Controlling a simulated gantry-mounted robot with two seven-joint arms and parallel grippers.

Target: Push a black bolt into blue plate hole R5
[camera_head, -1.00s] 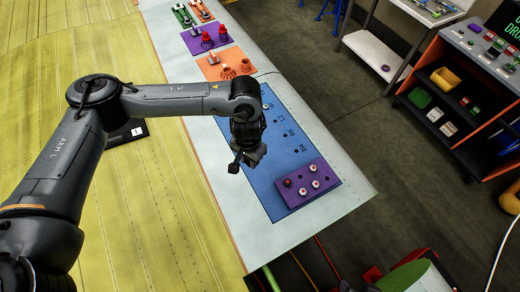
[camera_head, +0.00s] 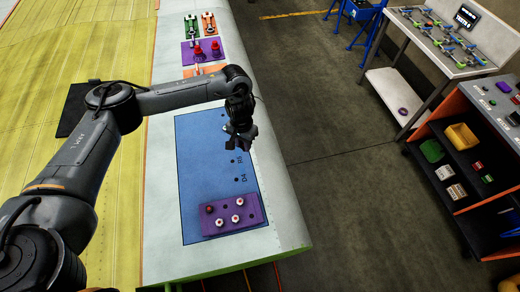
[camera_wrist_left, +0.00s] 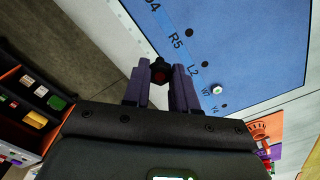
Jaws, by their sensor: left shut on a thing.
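The blue plate (camera_head: 192,150) lies on the pale wing edge, with a row of labelled holes. My left gripper (camera_head: 238,143) is over the plate's right side in the head view. In the left wrist view the gripper (camera_wrist_left: 161,86) is shut on a black bolt (camera_wrist_left: 159,71) with a reddish centre. The bolt's tip is beside the plate's edge in that picture, near labels R5 and L2. The R5 hole (camera_wrist_left: 189,33) looks open and empty. I cannot tell the bolt's height above the plate. My right gripper is not in view.
A purple block (camera_head: 254,210) with several red and white-topped bolts sits at the plate's near end. A pale bolt (camera_wrist_left: 217,90) stands in the hole row. Purple and orange fixtures lie beyond the arm. A shelf unit (camera_head: 455,190) stands right, across open floor.

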